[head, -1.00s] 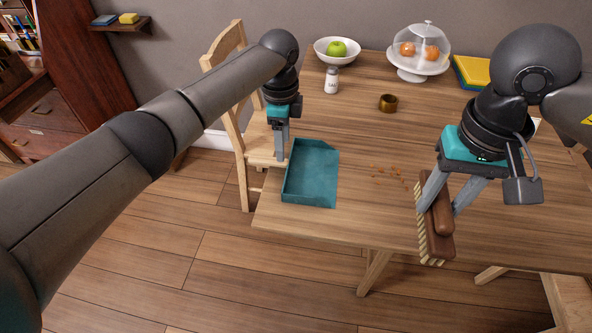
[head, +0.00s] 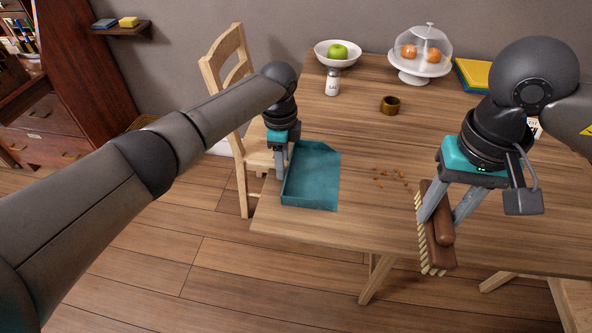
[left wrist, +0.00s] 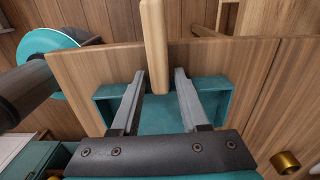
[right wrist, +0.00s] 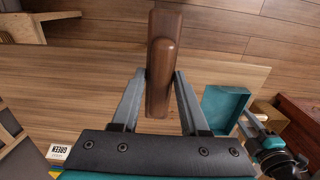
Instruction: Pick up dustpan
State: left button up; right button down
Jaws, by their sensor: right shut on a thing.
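The teal dustpan (head: 312,178) lies on the table at its left edge, its open side facing right. In the left wrist view the pan (left wrist: 215,108) lies below the fingers, and a pale wooden bar, seemingly its handle (left wrist: 155,45), runs between them. My left gripper (head: 280,172) is open at the pan's left side, fingers pointing down, with small gaps beside the bar. My right gripper (head: 442,213) is shut on a brown wooden brush (head: 440,230) with pale bristles, held over the table's front edge. It also shows in the right wrist view (right wrist: 159,65).
Orange crumbs (head: 392,175) lie right of the dustpan. A wooden chair (head: 240,130) stands close by the table's left edge. A bowl (head: 337,53) with a green apple, a shaker (head: 332,82), a brown cup (head: 390,105) and a domed cake stand (head: 420,70) are farther back.

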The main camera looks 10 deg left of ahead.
pick_arm(q)
grip_shut()
jog(key=shift+r, duration=0.1)
dwell(0.4)
